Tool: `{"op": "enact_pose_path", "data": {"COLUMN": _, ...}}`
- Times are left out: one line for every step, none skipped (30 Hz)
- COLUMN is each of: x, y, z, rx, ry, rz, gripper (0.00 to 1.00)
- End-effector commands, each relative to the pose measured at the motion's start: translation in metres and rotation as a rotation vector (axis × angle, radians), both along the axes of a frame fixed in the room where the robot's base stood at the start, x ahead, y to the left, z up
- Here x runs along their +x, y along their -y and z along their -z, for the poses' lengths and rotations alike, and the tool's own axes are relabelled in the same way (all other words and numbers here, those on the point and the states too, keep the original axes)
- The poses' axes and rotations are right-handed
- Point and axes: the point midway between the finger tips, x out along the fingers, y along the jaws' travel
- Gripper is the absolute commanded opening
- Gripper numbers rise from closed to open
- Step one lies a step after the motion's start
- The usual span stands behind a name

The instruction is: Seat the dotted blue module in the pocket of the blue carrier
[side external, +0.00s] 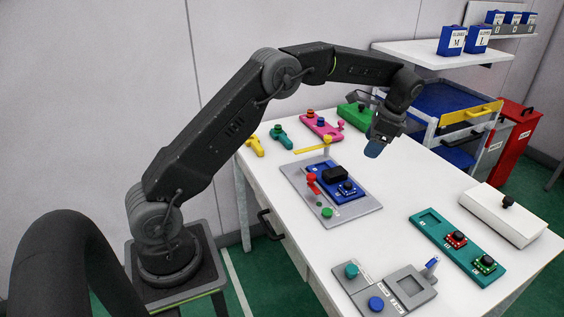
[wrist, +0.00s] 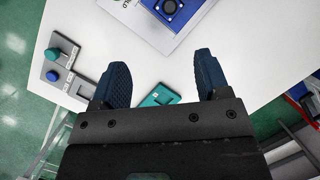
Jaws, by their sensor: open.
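The blue carrier (side external: 352,214) lies on a grey plate (side external: 297,178) on the white table. A blue module (side external: 349,196) with white dots and a black round top is on the carrier; I cannot tell if it is fully down in a pocket. A black block (side external: 335,174) is beside it. In the wrist view part of the blue module (wrist: 172,12) shows at the top edge, cut off. My gripper (side external: 373,149) is open and empty, above the table to the right of and beyond the carrier. Its blue fingers (wrist: 161,62) are spread in the wrist view.
A teal tray (side external: 436,240) holds a red module (side external: 454,240) and a green module (side external: 485,265). A grey fixture (side external: 412,290) with knobs is at the front. A red knob (side external: 312,182) stands left of the carrier. A white box (side external: 500,215) is at right.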

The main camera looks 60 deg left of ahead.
Motion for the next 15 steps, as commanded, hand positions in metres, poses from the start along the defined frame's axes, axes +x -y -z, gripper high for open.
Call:
{"op": "enact_pose_path", "data": {"x": -0.012, "y": 0.007, "z": -0.025, "rx": -0.004, "ry": 0.048, "rz": -0.024, "gripper": 0.69}}
{"op": "enact_pose_path", "data": {"x": -0.020, "y": 0.012, "z": -0.036, "rx": -0.009, "ry": 0.074, "rz": -0.041, "gripper": 0.69}}
{"op": "enact_pose_path", "data": {"x": -0.031, "y": 0.018, "z": -0.050, "rx": -0.015, "ry": 0.111, "rz": -0.064, "gripper": 0.69}}
{"op": "enact_pose_path", "data": {"x": -0.039, "y": 0.022, "z": -0.060, "rx": -0.021, "ry": 0.137, "rz": -0.083, "gripper": 0.69}}
{"op": "enact_pose_path", "data": {"x": -0.048, "y": 0.026, "z": -0.070, "rx": -0.027, "ry": 0.163, "rz": -0.101, "gripper": 0.69}}
{"op": "enact_pose_path", "data": {"x": -0.061, "y": 0.032, "z": -0.081, "rx": -0.036, "ry": 0.198, "rz": -0.126, "gripper": 0.69}}
{"op": "enact_pose_path", "data": {"x": -0.071, "y": 0.036, "z": -0.090, "rx": -0.043, "ry": 0.225, "rz": -0.146, "gripper": 0.69}}
{"op": "enact_pose_path", "data": {"x": -0.082, "y": 0.040, "z": -0.097, "rx": -0.051, "ry": 0.250, "rz": -0.166, "gripper": 0.69}}
{"op": "enact_pose_path", "data": {"x": -0.096, "y": 0.045, "z": -0.106, "rx": -0.063, "ry": 0.284, "rz": -0.192, "gripper": 0.69}}
{"op": "enact_pose_path", "data": {"x": -0.107, "y": 0.049, "z": -0.112, "rx": -0.071, "ry": 0.309, "rz": -0.211, "gripper": 0.69}}
{"op": "enact_pose_path", "data": {"x": -0.119, "y": 0.053, "z": -0.118, "rx": -0.081, "ry": 0.334, "rz": -0.230, "gripper": 0.69}}
{"op": "enact_pose_path", "data": {"x": -0.134, "y": 0.058, "z": -0.124, "rx": -0.095, "ry": 0.367, "rz": -0.258, "gripper": 0.69}}
{"op": "enact_pose_path", "data": {"x": -0.146, "y": 0.062, "z": -0.127, "rx": -0.106, "ry": 0.391, "rz": -0.278, "gripper": 0.69}}
{"op": "enact_pose_path", "data": {"x": -0.158, "y": 0.065, "z": -0.131, "rx": -0.117, "ry": 0.415, "rz": -0.299, "gripper": 0.69}}
{"op": "enact_pose_path", "data": {"x": -0.174, "y": 0.070, "z": -0.134, "rx": -0.133, "ry": 0.447, "rz": -0.327, "gripper": 0.69}}
